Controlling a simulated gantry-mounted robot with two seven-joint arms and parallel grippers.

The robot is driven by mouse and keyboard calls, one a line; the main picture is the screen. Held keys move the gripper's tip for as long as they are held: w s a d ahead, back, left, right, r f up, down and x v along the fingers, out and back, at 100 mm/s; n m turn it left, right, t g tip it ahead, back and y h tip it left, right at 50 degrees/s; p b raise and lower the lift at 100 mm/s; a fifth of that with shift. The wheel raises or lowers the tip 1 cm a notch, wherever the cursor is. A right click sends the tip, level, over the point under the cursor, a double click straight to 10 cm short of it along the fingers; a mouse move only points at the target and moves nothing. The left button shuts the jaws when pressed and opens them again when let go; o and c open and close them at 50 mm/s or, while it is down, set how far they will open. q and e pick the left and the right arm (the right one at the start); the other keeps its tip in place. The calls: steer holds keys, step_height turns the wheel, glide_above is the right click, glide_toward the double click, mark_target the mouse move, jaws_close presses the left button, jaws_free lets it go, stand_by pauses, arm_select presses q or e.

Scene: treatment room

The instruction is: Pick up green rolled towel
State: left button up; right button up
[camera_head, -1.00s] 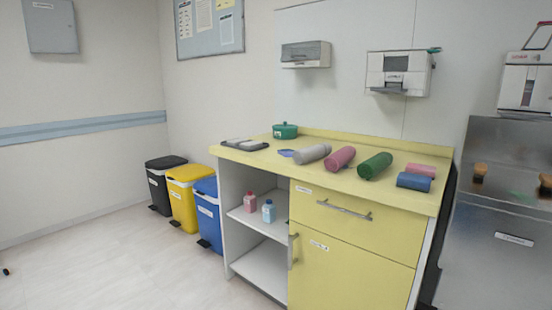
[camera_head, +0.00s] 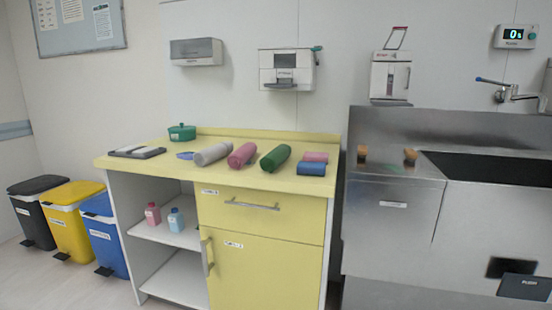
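The green rolled towel (camera_head: 276,158) lies on the yellow counter top (camera_head: 228,177), right of the middle of the row. A pink rolled towel (camera_head: 242,154) lies just to its left, and a grey rolled towel (camera_head: 212,154) lies left of that. To its right are a blue block-like item (camera_head: 311,169) and a pink one (camera_head: 316,157). Neither of my grippers shows in the head view.
Black, yellow and blue bins (camera_head: 104,235) stand left of the cabinet. A steel sink unit (camera_head: 396,220) stands to the right. The counter's front strip is clear.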

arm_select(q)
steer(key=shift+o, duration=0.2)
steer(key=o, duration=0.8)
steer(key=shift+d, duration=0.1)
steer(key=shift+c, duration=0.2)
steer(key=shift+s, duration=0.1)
